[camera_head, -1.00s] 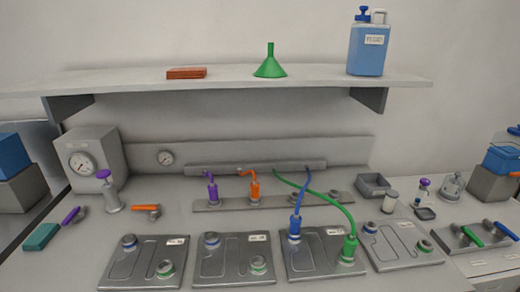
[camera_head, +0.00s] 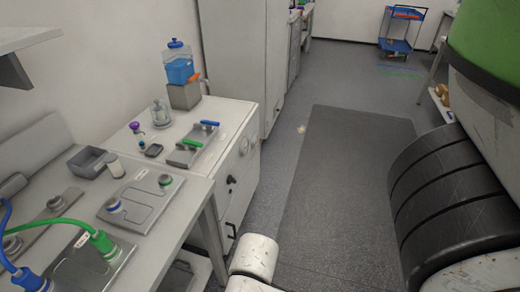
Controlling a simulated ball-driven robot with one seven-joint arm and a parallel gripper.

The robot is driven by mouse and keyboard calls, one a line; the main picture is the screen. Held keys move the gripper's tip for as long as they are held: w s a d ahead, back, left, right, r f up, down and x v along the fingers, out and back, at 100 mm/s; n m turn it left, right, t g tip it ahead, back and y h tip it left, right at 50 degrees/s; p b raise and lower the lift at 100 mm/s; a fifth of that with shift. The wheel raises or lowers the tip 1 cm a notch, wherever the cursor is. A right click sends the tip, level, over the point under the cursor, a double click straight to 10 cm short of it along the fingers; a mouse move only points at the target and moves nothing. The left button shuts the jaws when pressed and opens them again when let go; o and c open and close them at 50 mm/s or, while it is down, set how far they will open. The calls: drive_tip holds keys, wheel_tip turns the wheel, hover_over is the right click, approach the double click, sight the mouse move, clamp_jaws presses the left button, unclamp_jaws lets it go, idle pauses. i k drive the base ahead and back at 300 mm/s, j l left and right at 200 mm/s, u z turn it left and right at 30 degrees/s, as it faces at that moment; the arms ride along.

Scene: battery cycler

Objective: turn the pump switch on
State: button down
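No part is clearly marked as the pump switch. The grey cabinet (camera_head: 240,165) beside the bench has a round dial (camera_head: 244,146) and small black knobs (camera_head: 231,180) on its front; they are too small to read. On its top a grey plate (camera_head: 192,146) carries a green handle (camera_head: 193,142) and a blue handle (camera_head: 209,123). My gripper is not in view; white and black parts at the bottom and right look like my own arm or body.
The workbench at left holds grey plates (camera_head: 141,203), a green hose (camera_head: 62,222), a blue hose (camera_head: 4,258) and a grey tray (camera_head: 88,161). A blue container (camera_head: 179,68) stands at the cabinet's back. A dark floor mat (camera_head: 320,190) lies on open floor. A blue cart (camera_head: 400,30) stands far back.

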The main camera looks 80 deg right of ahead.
sight(230, 180)
drive_tip(key=z, duration=1.5)
